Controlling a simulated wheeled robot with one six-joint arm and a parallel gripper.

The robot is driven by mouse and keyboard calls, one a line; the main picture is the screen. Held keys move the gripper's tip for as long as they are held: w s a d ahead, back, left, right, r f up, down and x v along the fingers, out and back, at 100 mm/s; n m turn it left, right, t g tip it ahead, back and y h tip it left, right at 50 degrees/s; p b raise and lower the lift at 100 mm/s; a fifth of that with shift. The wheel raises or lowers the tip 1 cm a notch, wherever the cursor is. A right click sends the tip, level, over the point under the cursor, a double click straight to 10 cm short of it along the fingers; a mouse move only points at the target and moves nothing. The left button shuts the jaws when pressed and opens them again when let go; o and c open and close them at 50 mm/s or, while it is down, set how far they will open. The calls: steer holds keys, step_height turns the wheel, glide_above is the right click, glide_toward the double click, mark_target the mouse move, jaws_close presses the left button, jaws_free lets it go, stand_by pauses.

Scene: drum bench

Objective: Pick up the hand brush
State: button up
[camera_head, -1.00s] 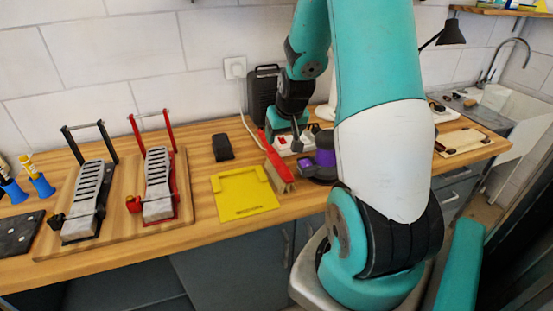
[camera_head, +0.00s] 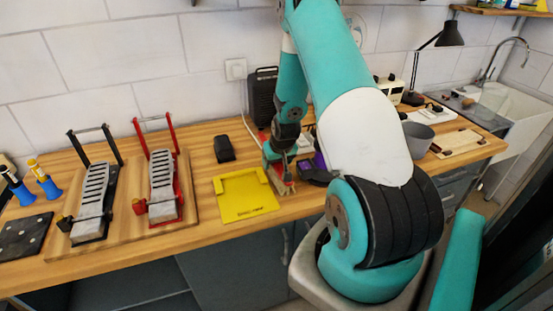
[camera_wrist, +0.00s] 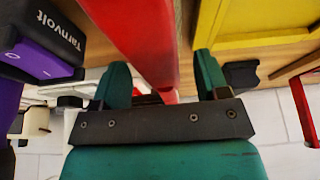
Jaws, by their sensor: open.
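The hand brush has a red body, which shows in the wrist view (camera_wrist: 145,40). It lies on the wooden bench, right of the yellow plate. In the head view, only parts of the brush (camera_head: 284,188) show, because my arm's end covers its middle. My gripper (camera_head: 279,163) is low over the brush. In the wrist view, my gripper (camera_wrist: 163,78) is open, with one finger on each side of the red handle. I cannot tell whether either finger touches it.
The yellow plate (camera_head: 245,196) lies close left of the brush. A black and purple device (camera_head: 316,170) stands close on its right. A black block (camera_head: 224,149) and a board with two pedals (camera_head: 162,182) are farther left. A grey bowl (camera_head: 417,139) stands to the right.

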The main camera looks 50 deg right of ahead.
steer(key=shift+w+f, duration=0.1)
steer(key=shift+f, duration=0.2)
steer(key=shift+c, duration=0.5)
steer(key=c, duration=1)
steer(key=shift+c, duration=0.2)
steer(key=shift+d, duration=0.1)
step_height(320, 180, up, 20)
steer(key=b, duration=0.4)
